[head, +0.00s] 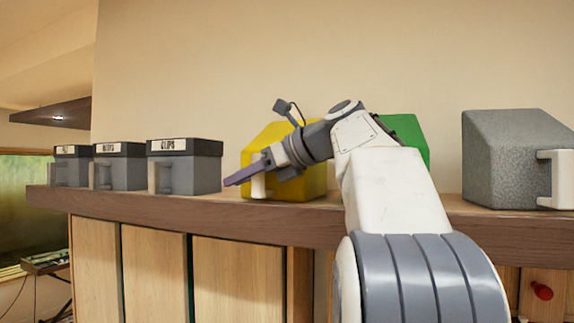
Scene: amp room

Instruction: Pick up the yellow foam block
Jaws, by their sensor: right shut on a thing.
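The yellow foam block (309,183) stands on the wooden shelf, with a sloped top and a pale handle (258,187) on its left side. My right arm comes in from the lower right and covers part of the block's front and upper right. My right gripper (240,177) is at the block's left side, shut on it at the handle. The exact contact between the fingers and the handle is partly hidden. The block appears upright, at shelf level. My left gripper is not in view.
A green block (409,133) stands right of the yellow one, mostly behind my arm. A grey speckled block (505,160) with a white handle is farther right. Several labelled grey boxes (185,170) stand at the left. The shelf's front edge (190,220) runs below them.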

